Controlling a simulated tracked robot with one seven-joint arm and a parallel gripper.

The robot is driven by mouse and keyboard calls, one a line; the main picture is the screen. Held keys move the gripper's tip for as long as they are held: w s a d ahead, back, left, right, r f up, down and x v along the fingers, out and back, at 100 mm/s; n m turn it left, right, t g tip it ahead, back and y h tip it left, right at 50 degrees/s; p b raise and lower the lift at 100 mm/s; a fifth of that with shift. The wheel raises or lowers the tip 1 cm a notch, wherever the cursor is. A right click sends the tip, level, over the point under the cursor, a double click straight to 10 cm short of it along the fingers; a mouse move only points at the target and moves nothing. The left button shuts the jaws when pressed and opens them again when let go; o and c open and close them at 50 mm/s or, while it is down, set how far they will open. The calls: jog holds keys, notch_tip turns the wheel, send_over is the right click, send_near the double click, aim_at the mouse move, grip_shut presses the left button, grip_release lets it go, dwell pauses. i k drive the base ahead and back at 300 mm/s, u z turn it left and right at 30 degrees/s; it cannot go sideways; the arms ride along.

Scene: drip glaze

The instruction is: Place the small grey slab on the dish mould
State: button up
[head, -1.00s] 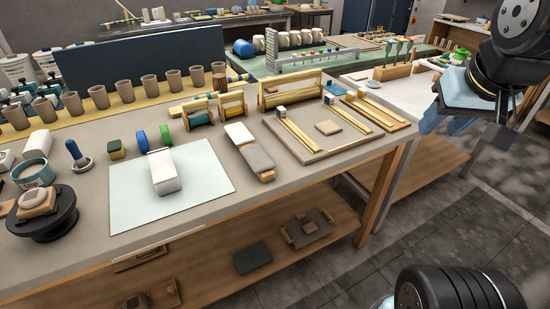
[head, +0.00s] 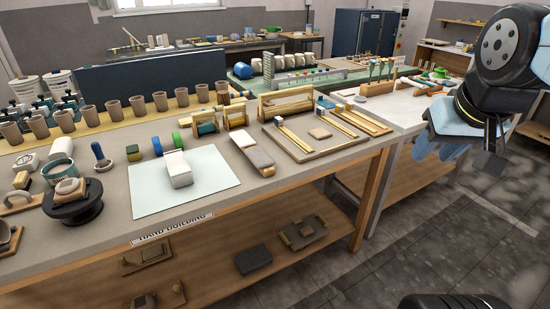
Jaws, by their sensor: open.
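A small grey-brown square slab (head: 320,134) lies flat on a wooden board between light wooden strips, right of the bench middle. I cannot tell for sure which is the task's slab. A rounded tan piece on a pale block (head: 68,187) sits on a black turntable (head: 72,207) at the left; it may be the dish mould, but I cannot tell. My gripper (head: 437,142), with pale blue parts, is open and empty at the upper right, beyond the bench's right end, apart from everything.
A white block (head: 177,169) lies on a pale mat (head: 205,196). Several brown cups (head: 160,101) stand along the back. The lower shelf holds a dark block (head: 253,260) and a framed board (head: 304,233). The floor right of the bench is clear.

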aim_at(176, 163)
jog(key=u, duration=0.2)
jog(key=i, duration=0.9)
jog(key=z, duration=0.1)
